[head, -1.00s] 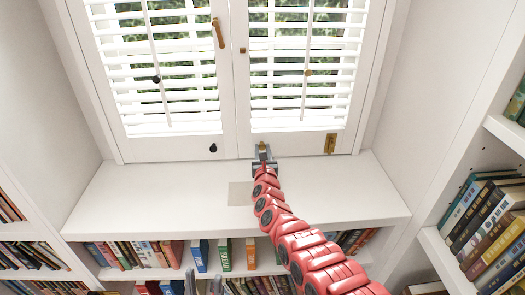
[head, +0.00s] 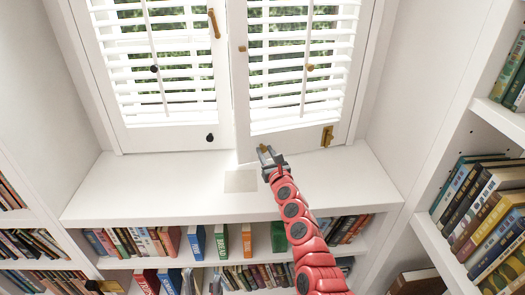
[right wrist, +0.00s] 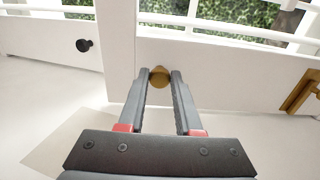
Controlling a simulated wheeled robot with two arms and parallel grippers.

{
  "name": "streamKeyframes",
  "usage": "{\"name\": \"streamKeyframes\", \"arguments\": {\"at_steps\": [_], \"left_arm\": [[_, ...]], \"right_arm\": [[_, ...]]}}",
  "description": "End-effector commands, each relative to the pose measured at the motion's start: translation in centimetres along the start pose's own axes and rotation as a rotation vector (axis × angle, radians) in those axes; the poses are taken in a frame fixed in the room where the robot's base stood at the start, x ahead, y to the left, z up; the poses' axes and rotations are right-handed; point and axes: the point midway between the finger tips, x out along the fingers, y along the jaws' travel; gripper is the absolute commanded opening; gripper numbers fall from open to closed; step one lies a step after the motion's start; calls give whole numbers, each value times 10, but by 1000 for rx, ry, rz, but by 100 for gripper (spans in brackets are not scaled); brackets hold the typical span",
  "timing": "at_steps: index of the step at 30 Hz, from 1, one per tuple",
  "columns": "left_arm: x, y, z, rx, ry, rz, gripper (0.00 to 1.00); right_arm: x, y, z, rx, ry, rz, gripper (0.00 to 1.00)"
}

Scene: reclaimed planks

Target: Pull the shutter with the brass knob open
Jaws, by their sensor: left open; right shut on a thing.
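The shutter with the brass knob is the right-hand one (head: 290,137), a white louvred panel. Its left edge stands out from the frame, so it is slightly ajar. My right gripper (head: 267,152) is shut on the brass knob near the shutter's lower left corner. In the right wrist view the round brass knob (right wrist: 160,76) sits between the fingertips. The left shutter (head: 170,139), with a black knob (head: 210,138), is closed. My left gripper (head: 206,284) is open, low in the picture, in front of the lower books and partly cut off.
A white sill (head: 150,190) runs below the shutters, bare apart from a pale square patch (head: 240,181). Bookshelves with books (head: 140,242) lie under it. Another bookcase (head: 480,190) stands at the right. A brass fitting (head: 327,136) is at the right shutter's lower right.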

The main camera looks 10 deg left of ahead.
Motion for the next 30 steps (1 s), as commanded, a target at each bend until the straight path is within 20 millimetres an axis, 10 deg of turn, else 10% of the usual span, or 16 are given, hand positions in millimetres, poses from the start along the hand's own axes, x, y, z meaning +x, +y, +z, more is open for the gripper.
{"name": "streamKeyframes", "arguments": {"at_steps": [30], "left_arm": [[38,-2,-6,0,0,0,53]], "right_arm": [[-185,-93,2,0,1,600,0]]}}
